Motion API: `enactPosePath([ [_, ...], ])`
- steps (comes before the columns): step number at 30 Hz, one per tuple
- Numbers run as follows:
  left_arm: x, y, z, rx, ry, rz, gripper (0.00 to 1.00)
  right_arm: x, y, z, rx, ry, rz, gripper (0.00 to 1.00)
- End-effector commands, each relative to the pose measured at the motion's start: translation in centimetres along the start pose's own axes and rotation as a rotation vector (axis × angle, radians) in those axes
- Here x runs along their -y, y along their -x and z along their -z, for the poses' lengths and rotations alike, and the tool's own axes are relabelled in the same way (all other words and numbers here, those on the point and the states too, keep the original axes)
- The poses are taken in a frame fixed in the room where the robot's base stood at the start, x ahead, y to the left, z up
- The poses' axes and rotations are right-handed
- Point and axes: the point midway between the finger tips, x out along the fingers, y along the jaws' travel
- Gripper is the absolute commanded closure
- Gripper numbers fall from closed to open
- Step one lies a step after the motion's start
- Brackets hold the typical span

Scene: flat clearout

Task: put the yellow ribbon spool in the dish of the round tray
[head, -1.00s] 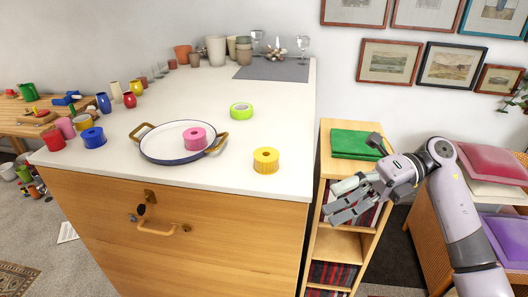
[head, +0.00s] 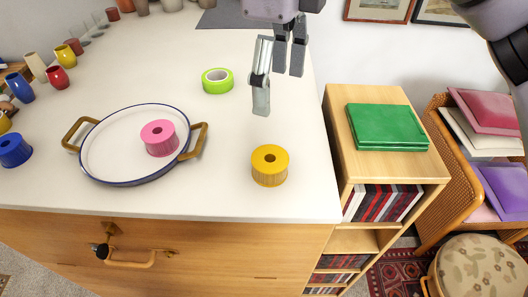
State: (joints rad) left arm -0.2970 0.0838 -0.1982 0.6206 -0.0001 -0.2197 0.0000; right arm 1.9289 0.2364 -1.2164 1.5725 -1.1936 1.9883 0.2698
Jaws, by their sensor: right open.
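The yellow ribbon spool (head: 269,166) stands on the white counter top, near its front edge and right of the tray. The round tray (head: 97,168) is a shallow white dish with a blue rim and two brass-coloured handles. A pink ribbon spool (head: 159,138) is in the dish, right of its middle. My right gripper (head: 276,92) is open and empty, above the counter, behind and above the yellow spool and apart from it. My left gripper is not in view.
A green tape roll (head: 217,81) lies behind the tray's right handle. A blue spool (head: 14,150) and several cups stand at the left. A wooden shelf unit with a green folder (head: 386,127) stands right of the counter. The counter between tray and yellow spool is clear.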

Motion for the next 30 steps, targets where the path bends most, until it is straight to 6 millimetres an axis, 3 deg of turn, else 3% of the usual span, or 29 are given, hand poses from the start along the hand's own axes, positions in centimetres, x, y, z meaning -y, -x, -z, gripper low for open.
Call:
enactPosePath([
  [12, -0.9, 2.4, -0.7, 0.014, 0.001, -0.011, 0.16, -0.1, -8.6, 0.0, 0.0, 0.001, -0.008, 0.28],
  [23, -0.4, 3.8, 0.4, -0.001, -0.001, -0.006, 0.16, 0.0, -11.7, -0.3, 0.001, 0.0, -0.009, 0.28],
  [30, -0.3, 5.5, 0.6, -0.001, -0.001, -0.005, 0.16, 0.1, -15.2, -0.8, 0.001, 0.0, -0.007, 0.28],
])
